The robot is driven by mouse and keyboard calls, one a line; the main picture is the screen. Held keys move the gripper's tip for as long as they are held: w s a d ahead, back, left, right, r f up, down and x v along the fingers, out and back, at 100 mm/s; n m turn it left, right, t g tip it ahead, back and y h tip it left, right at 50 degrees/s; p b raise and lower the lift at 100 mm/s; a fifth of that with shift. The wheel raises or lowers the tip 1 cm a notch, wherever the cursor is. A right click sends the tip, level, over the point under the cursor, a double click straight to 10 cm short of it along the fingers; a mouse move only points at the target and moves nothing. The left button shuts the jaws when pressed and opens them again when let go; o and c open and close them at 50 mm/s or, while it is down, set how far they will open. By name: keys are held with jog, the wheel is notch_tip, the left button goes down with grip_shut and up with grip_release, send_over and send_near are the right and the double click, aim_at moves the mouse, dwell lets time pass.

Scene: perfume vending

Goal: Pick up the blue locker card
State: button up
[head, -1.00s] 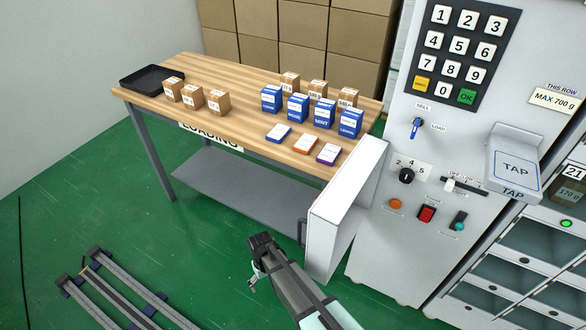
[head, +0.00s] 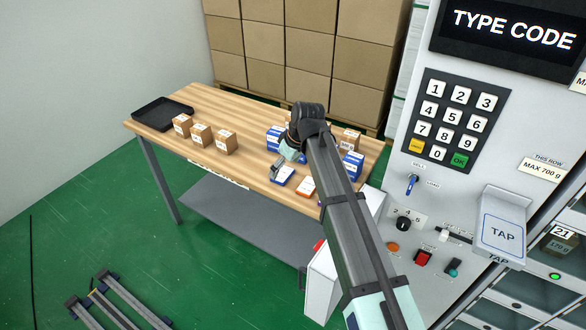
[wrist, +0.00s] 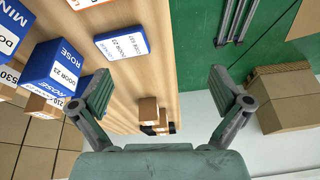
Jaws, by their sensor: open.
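The blue locker card (head: 283,176) lies flat near the front edge of the table. My gripper (head: 286,163) is over the table just behind and above this card. In the wrist view my gripper (wrist: 160,82) has its fingers spread wide, with nothing between them. The card lies beyond the left fingertip, apart from it. An orange-edged card (head: 305,187) lies to its right; the purple card is mostly hidden by my arm.
Blue boxes (head: 352,165) and small brown boxes stand behind the cards, partly hidden by my arm. More brown boxes (head: 201,134) and a black tray (head: 162,114) are at the left. The vending machine's keypad (head: 457,122) is at the right.

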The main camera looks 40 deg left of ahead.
jog(key=n, duration=0.2)
send_near(283, 174)
jog(key=p+x, duration=0.3)
jog(key=shift+f, duration=0.1)
jog(key=shift+p+x, duration=1.35)
jog(key=shift+x, duration=1.3)
jog(key=shift+w, duration=0.1)
jog(key=c, duration=0.9)
